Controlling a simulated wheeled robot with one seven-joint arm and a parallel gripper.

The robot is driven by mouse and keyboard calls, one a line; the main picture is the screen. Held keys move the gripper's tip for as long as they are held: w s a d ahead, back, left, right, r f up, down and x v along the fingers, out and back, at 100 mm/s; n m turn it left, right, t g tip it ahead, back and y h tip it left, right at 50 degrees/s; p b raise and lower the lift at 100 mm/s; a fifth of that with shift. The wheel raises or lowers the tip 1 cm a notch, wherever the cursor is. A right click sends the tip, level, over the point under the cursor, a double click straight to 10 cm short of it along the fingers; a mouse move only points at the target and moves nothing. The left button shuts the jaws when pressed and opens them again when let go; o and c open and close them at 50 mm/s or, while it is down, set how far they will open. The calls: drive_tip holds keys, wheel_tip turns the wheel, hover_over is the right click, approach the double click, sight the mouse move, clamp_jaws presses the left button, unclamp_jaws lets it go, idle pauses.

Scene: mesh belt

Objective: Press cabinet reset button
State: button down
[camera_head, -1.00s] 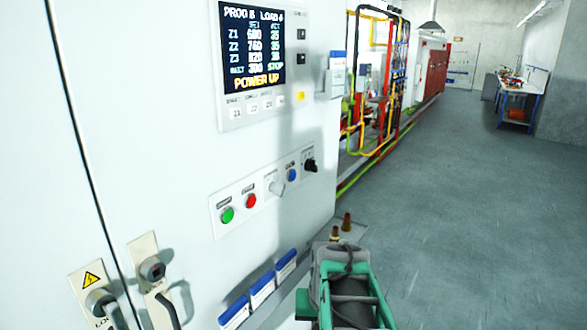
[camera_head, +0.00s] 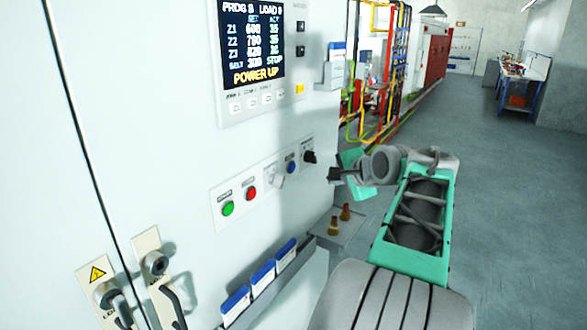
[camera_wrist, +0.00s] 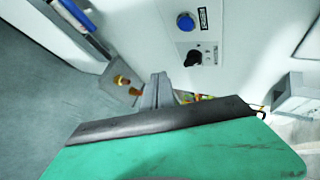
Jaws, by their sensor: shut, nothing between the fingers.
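The cabinet's control strip (camera_head: 268,195) carries a green button (camera_head: 228,208), a red button (camera_head: 252,194), a light-coloured knob (camera_head: 277,181), a blue button (camera_head: 291,167) and a black knob (camera_head: 309,157). Their labels are too small to read, so I cannot tell by text which is reset. My gripper (camera_head: 335,174) is shut and empty, to the right of the black knob and apart from the strip. In the wrist view my fingers (camera_wrist: 158,88) are together, below and left of the black knob (camera_wrist: 193,58) and the blue button (camera_wrist: 185,22).
A display (camera_head: 252,45) reads POWER UP above the strip. Blue-edged holders (camera_head: 262,276) stick out below it. A small ledge (camera_head: 340,228) with brass-coloured fittings (camera_head: 346,212) lies under my gripper. Latch handles (camera_head: 160,280) are at lower left. Floor on the right is open.

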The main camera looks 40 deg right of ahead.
sight(291, 167)
drive_tip(key=shift+w, duration=0.15)
drive_tip(key=w+a, duration=0.3)
drive_tip(key=w, duration=0.5)
drive_tip(key=shift+b, duration=0.3)
idle(1.6)
drive_tip(key=shift+w+a, duration=0.15)
drive_tip(key=shift+w, duration=0.25)
drive_tip(key=shift+w+a+p, duration=0.15)
drive_tip(key=shift+w+p, duration=0.15)
drive_tip(key=shift+w, duration=0.15)
idle(0.6)
drive_tip(key=shift+s+d, duration=0.3)
drive_tip(key=shift+s, duration=0.55)
drive_tip(key=shift+s, duration=0.1)
